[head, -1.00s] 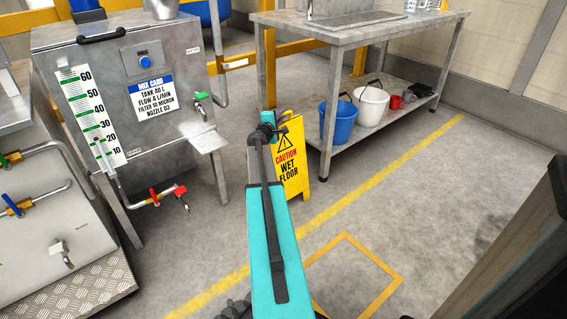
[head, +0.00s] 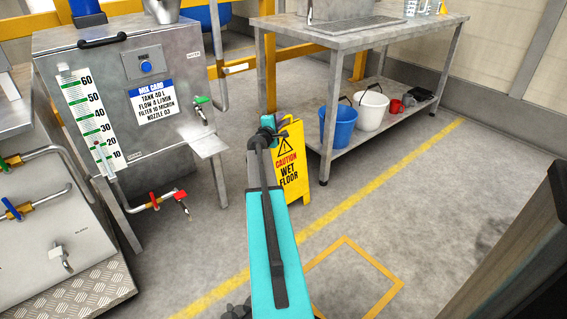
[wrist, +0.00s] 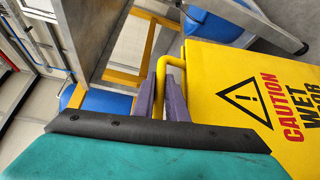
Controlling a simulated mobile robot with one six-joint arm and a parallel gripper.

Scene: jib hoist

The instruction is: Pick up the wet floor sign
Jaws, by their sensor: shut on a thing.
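The yellow wet floor sign (head: 292,168) stands upright in front of the steel table, with its feet at or very near the floor. In the wrist view its printed face (wrist: 255,95) fills the right side, turned sideways. My gripper (head: 268,124) is at the top of the sign in the head view. In the wrist view the purple fingers of my gripper (wrist: 163,90) are shut on the sign's yellow handle bar. My arm hides the sign's left part in the head view.
The steel table (head: 375,32) stands behind the sign. Its lower shelf holds a blue bucket (head: 338,127), a white bucket (head: 371,110) and a red cup (head: 395,106). A steel mix tank (head: 110,110) stands to the left.

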